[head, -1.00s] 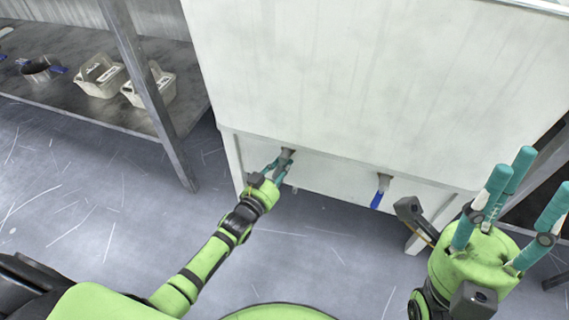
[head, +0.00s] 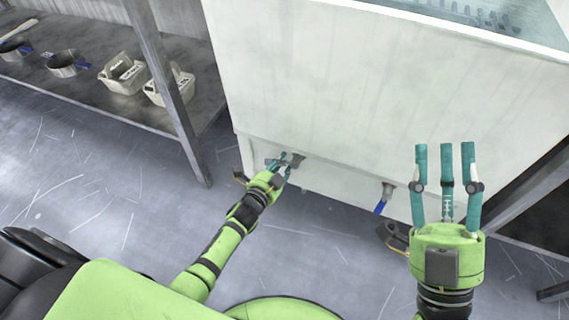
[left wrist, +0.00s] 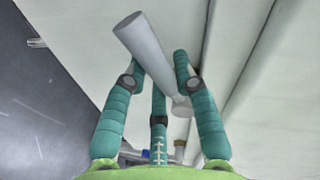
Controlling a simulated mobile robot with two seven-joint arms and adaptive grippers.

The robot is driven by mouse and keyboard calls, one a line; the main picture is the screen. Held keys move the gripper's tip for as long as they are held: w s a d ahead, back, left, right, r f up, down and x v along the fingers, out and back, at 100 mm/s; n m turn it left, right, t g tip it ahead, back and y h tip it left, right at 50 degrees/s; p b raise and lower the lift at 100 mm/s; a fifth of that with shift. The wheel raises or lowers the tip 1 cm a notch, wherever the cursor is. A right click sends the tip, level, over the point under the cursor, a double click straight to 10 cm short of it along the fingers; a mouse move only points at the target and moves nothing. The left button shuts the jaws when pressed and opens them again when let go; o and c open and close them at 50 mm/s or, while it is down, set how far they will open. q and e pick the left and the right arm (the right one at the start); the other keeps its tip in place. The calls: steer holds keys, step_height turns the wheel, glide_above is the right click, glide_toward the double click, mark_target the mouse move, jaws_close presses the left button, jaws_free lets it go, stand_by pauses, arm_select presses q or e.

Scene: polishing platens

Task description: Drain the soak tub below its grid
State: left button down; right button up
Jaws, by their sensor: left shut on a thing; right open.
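The soak tub (head: 340,80) is a large pale box. Part of its grid (head: 470,14) shows through the open top at the upper right. Two drain taps sit low on its front: a grey left tap (head: 297,160) and a right tap with a blue lever (head: 381,206) hanging down. My left gripper (head: 284,160) is at the left tap, shut on its grey handle (left wrist: 142,48); the fingers partly hide the tap. In the left wrist view the handle slants between the fingers. My right gripper (head: 445,150) is open and empty, pointing up, in front of the tub's right side.
A metal shelf (head: 100,97) at the left carries two pale caddies (head: 122,76) and round metal pans (head: 66,63). A grey frame (head: 530,205) stands at the right. The floor (head: 90,200) in front of the shelf is clear.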

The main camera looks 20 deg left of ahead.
arm_select(q)
steer(key=shift+a+r+m, duration=0.15)
steer(key=shift+r+m, duration=0.2)
steer(key=shift+m, duration=0.55)
arm_select(e)
steer(key=shift+w+d+f+m+g+h, duration=0.1)
steer(key=shift+w+f+m+g+h, duration=0.2)
steer(key=shift+w+f+h, duration=0.35)
steer(key=shift+w+d+f+m+g+h, duration=0.1)
steer(key=shift+w+f+g+h, duration=0.35)
steer(key=shift+f, duration=0.4)
arm_select(q)
steer(key=c, duration=0.9)
jaws_free()
steer(key=shift+c, duration=0.2)
arm_select(e)
steer(key=shift+w, duration=0.1)
arm_select(q)
steer(key=s+r, duration=0.1)
steer(key=s, duration=0.6)
steer(key=shift+s+a+r, duration=0.25)
steer(key=shift+s+a, duration=0.05)
steer(key=shift+s, duration=0.1)
